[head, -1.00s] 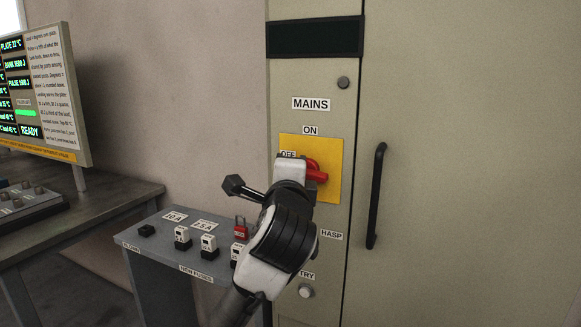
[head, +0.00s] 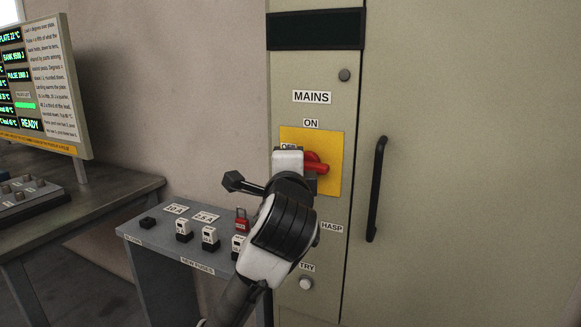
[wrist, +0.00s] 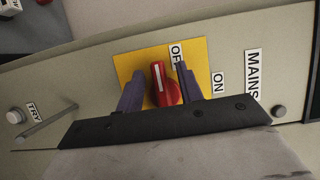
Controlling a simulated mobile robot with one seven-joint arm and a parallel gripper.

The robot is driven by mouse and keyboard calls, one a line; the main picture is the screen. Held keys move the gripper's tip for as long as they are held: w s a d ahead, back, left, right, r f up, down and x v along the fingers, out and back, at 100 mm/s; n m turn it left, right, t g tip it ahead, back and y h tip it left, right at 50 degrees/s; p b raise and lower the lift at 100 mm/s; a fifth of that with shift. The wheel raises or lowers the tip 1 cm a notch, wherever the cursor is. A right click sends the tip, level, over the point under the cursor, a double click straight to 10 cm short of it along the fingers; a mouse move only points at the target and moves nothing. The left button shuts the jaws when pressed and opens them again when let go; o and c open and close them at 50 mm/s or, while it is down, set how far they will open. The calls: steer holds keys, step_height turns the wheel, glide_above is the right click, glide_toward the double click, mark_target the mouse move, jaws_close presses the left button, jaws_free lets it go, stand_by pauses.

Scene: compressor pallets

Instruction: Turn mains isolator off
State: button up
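The mains isolator is a red rotary handle (head: 316,163) on a yellow plate (head: 332,178), under a MAINS label on the tall cabinet. ON is marked above it and OFF at its left, partly covered by my gripper. In the wrist view the red handle (wrist: 166,86) shows a white line pointing toward the OFF side of the yellow plate (wrist: 126,66). My gripper (wrist: 160,86) has its two fingers apart, one on each side of the handle. A gap shows on the left finger's side; contact on the right is unclear. In the head view my wrist hides the fingertips.
A small grey stand (head: 150,257) with fuses and a red padlock (head: 241,220) is left of my arm. The cabinet door has a black vertical handle (head: 377,190) at right. A TRY button (head: 306,284) is below. A bench with a display (head: 45,80) stands far left.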

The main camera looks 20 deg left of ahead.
steer(key=b+v, duration=0.3)
steer(key=v, duration=1.1)
steer(key=shift+w+r, duration=0.1)
